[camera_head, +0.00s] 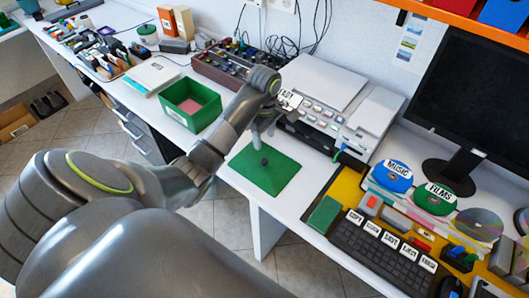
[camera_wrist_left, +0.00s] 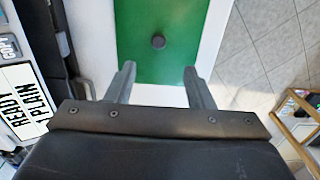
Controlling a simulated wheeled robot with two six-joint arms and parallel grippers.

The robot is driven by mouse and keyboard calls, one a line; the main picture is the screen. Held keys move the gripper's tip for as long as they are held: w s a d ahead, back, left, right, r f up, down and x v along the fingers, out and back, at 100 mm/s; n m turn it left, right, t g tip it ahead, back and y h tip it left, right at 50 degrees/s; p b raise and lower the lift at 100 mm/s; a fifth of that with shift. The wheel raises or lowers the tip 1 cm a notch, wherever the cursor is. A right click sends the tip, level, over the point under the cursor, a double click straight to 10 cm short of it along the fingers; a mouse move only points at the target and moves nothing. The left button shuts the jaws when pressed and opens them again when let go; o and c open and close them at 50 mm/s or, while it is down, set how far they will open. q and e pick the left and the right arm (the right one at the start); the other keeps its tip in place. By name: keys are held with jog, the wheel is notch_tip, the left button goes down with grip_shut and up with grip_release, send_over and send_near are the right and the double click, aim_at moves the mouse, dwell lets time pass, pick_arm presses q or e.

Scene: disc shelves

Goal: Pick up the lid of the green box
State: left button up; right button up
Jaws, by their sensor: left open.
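The green lid (camera_head: 283,172) lies flat on the white desk near its front edge, with a dark round knob (camera_head: 264,161) at its middle. The open green box (camera_head: 190,119) stands apart from it to the left, with a pinkish inside. My left gripper (camera_head: 262,132) is above the far side of the lid, open and empty. In the left wrist view the lid (camera_wrist_left: 185,30) and its knob (camera_wrist_left: 158,42) show beyond the two spread fingers (camera_wrist_left: 160,80), roughly centred between them. My right gripper is not in view.
A printer-like machine (camera_head: 325,90) stands just behind my left gripper. A keyboard (camera_head: 385,250), a blue disc (camera_head: 391,175) and a green disc (camera_head: 434,198) lie to the right, below a monitor (camera_head: 475,80). The desk's front edge is close to the lid.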

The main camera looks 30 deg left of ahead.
pick_arm(q)
jog(key=b, duration=0.6)
send_over(264, 160)
notch_tip(264, 160, down, 6)
jog(key=shift+d+f, duration=0.1)
jog(key=shift+f, duration=0.15)
jog(key=shift+f+p, duration=0.35)
jog(key=shift+f, duration=1.9)
jog(key=shift+c, duration=0.5)
grip_shut()
